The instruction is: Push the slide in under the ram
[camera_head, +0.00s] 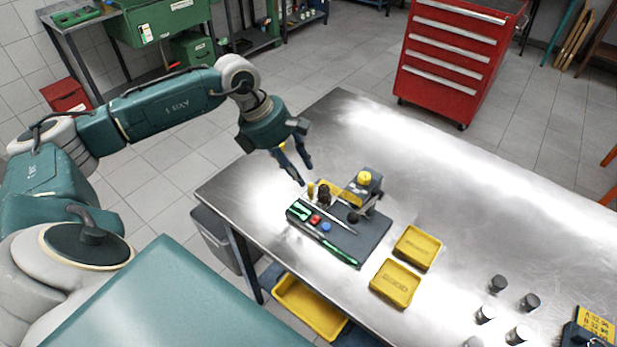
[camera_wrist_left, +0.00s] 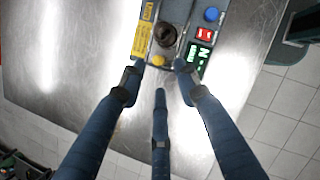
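The press stands on a dark base (camera_head: 372,237) near the table's left edge. Its head with a yellow knob (camera_head: 364,177), which looks like the ram end, is at the back right of the base. A dark round part (camera_head: 323,194) sits at the front, beside a yellow labelled strip (camera_wrist_left: 143,30). A small yellow knob (camera_head: 310,188), also in the left wrist view (camera_wrist_left: 159,61), looks like the slide's handle. My left gripper (camera_head: 304,176) is open, its fingers pointing down at this knob. In the left wrist view the knob appears between the fingertips; contact cannot be told. My right gripper is out of view.
Two yellow trays (camera_head: 417,247) lie to the right. Several dark and metal cylinders (camera_head: 498,284) stand further right. The table's middle is clear.

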